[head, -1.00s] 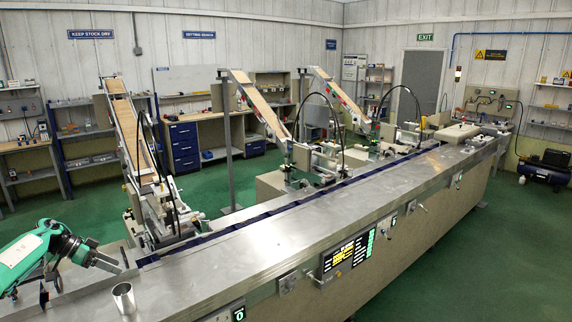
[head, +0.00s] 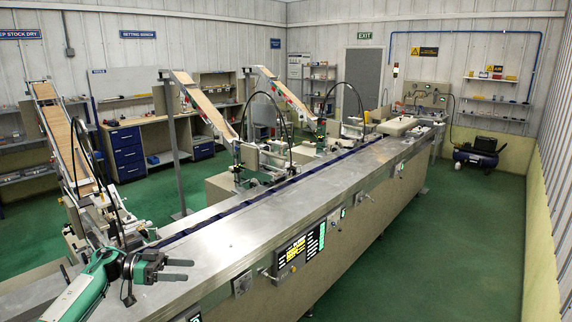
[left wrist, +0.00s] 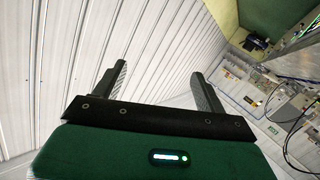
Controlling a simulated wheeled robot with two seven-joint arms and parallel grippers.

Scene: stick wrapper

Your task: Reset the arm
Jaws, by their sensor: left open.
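My left gripper (head: 178,269) is above the near end of the long steel machine bench (head: 255,216) in the head view, with its fingers pointing right. Its two dark fingers are apart with nothing between them. The left wrist view shows the same open, empty gripper (left wrist: 158,80) against the corrugated wall. My right gripper is in neither view now.
The machine bench runs away to the back right with a lit display panel (head: 298,250) on its front. Sloped feeder chutes (head: 68,140) stand along its left side. A blue compressor (head: 478,155) sits on the floor at the back right. The green floor right of the bench is clear.

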